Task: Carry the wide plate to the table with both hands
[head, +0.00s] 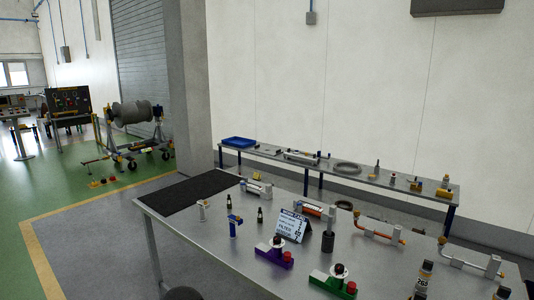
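I cannot make out a wide plate in the head view. A long grey metal table (213,241) fills the lower right. A black mat (190,190) lies on its left end. Several small parts stand spread over the rest of its top. A second, lower-looking metal table (268,151) stands behind it along the wall. Neither of my grippers shows in this view.
On the near table are a small sign (291,226), a purple block (272,252), a green block (330,284) and orange pipe parts (378,234). A blue tray (238,142) sits on the back table. A pillar (190,90) stands behind.

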